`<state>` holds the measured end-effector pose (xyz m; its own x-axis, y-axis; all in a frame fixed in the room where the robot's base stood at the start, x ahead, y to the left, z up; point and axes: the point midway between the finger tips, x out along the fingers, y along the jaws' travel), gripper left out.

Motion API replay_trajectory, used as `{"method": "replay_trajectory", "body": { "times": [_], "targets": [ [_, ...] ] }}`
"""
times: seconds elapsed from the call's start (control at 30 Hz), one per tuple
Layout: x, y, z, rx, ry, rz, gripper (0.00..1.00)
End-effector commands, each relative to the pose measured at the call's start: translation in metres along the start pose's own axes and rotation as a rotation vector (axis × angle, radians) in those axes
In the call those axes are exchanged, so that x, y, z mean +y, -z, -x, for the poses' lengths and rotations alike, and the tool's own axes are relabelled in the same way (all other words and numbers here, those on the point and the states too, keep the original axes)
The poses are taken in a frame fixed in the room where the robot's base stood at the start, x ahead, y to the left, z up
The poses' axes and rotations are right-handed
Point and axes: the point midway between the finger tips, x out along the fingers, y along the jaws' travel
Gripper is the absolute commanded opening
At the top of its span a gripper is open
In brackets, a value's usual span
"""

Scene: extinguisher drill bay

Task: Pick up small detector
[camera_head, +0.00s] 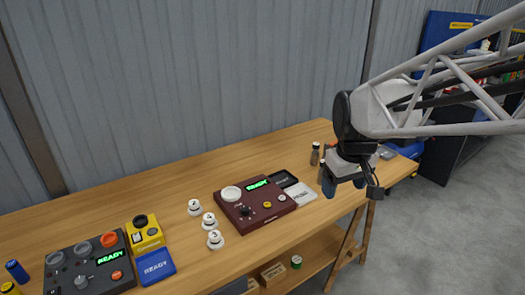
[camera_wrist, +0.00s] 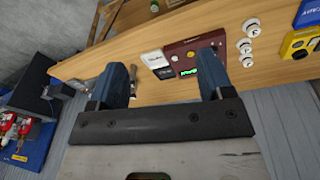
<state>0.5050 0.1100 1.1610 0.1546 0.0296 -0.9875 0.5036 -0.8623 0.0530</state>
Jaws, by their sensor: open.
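Three small white round detectors with dark marks stand in a row on the wooden table, left of the maroon panel: a far one (camera_head: 194,207), a middle one (camera_head: 208,220) and a near one (camera_head: 215,240). I cannot tell which is the small detector. The row also shows at the upper right of the wrist view (camera_wrist: 246,45). A wider white disc (camera_head: 231,193) sits on the maroon panel. My gripper (camera_head: 345,187) is open and empty above the table's right part, well right of the detectors. Its two blue fingers stand wide apart in the wrist view (camera_wrist: 161,80).
The maroon panel (camera_head: 262,212), a black tray (camera_head: 283,178) and a white card (camera_head: 302,193) lie between my gripper and the detectors. Small dark bottles (camera_head: 315,154) stand near my gripper. A grey panel (camera_head: 88,275) and yellow box (camera_head: 145,234) are at left. The back table strip is clear.

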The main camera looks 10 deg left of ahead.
Motion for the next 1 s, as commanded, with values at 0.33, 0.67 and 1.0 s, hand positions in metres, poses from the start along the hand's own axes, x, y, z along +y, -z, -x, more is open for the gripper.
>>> {"method": "replay_trajectory", "body": {
  "times": [0.33, 0.67, 1.0],
  "targets": [
    [-0.031, 0.095, -0.031, -0.024, 0.026, 0.227, 0.74],
    [-0.076, 0.179, -0.071, -0.044, 0.049, 0.440, 0.74],
    [-0.139, 0.255, -0.124, -0.063, 0.075, 0.660, 0.74]
  ]
}}
